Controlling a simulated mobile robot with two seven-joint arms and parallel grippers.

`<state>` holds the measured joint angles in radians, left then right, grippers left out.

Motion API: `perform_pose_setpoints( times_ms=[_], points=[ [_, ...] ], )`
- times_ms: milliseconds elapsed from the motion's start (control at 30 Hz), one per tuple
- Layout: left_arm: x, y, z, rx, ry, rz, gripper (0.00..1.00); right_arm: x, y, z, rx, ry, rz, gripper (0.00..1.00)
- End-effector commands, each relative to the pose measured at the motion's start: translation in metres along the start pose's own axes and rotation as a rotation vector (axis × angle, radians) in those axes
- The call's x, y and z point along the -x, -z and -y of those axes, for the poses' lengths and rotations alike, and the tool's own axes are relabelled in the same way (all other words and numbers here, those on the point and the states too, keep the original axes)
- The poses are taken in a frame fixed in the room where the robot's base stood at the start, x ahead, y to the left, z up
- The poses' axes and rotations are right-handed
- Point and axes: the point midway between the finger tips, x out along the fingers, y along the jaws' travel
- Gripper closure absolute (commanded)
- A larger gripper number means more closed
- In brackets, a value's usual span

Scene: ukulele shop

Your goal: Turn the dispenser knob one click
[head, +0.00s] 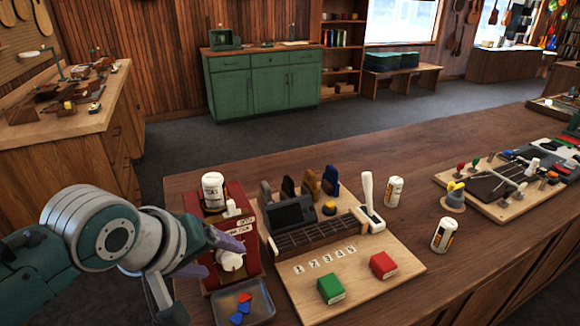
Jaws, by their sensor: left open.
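The red dispenser (244,205) stands on the wooden counter with a white canister (213,191) on top. Its white knob (232,261) is on the front face, low down. A dark tray (262,303) in front of the dispenser holds a few blue and red picks (240,309). My left gripper (217,257) reaches in from the left, open, with its purple-padded fingers close to the knob. One finger is above the knob and the other is to its left. I cannot tell whether either finger touches it. My right gripper is not in view.
Right of the dispenser is a wooden board (345,287) with a fretboard, a green block (331,288), a red block (383,265) and a white lever (368,195). White cans (442,235) stand farther right. Another board (510,180) holds small parts. The counter's right front is clear.

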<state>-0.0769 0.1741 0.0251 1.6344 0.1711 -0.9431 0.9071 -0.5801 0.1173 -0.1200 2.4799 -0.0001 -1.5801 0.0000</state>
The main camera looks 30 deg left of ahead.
Motion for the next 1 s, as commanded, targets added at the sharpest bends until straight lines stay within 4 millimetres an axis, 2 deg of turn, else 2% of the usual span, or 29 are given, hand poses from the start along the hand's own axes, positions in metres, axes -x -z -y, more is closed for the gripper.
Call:
perform_pose_setpoints(
  times_ms=[100,300,867,1000],
  points=[
    [0.019,0.0,-0.001,0.0,-0.001,-0.001,0.29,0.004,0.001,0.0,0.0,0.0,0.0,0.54],
    [0.035,0.0,0.0,0.001,0.0,0.001,0.29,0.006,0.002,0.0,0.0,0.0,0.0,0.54],
    [0.038,-0.002,0.0,-0.008,0.001,0.002,0.29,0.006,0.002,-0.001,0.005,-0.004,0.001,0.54],
    [0.053,-0.024,0.006,-0.178,0.03,0.043,0.29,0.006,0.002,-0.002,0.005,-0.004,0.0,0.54]
  ],
)
